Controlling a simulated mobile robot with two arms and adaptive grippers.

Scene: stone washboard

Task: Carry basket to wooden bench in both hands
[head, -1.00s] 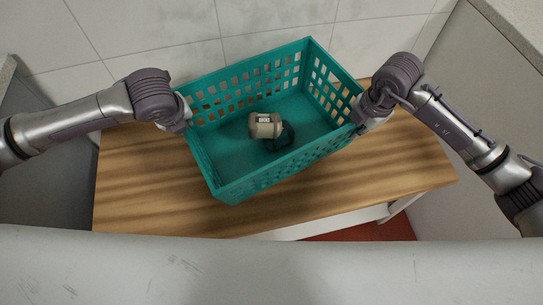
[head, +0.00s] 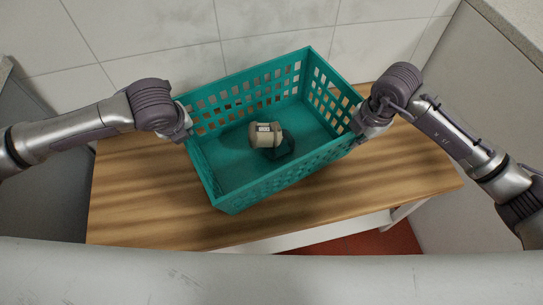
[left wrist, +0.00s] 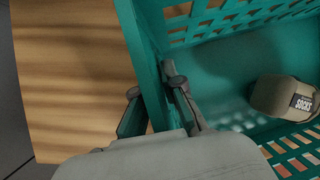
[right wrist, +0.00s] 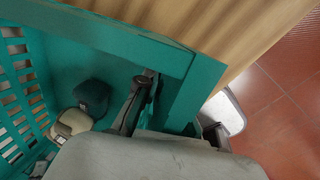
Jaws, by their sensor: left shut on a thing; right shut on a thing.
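The teal basket (head: 232,196) is over the wooden bench (head: 130,205), turned at an angle to it. I cannot tell whether its bottom touches the bench top. A beige sock roll (head: 262,134) with a label and a dark teal roll (head: 284,148) lie inside the basket. My left gripper (head: 184,127) is shut on the basket's left end wall; the left wrist view shows one finger on each side of it (left wrist: 155,98). My right gripper (head: 360,130) is shut on the right end wall, which lies between the fingers in the right wrist view (right wrist: 172,105).
A white tiled wall (head: 150,40) stands close behind the basket. Grey panels flank the bench at left (head: 40,130) and right (head: 465,110). Bare bench top shows left, front and right of the basket. Red floor tiles (head: 375,242) show below the bench.

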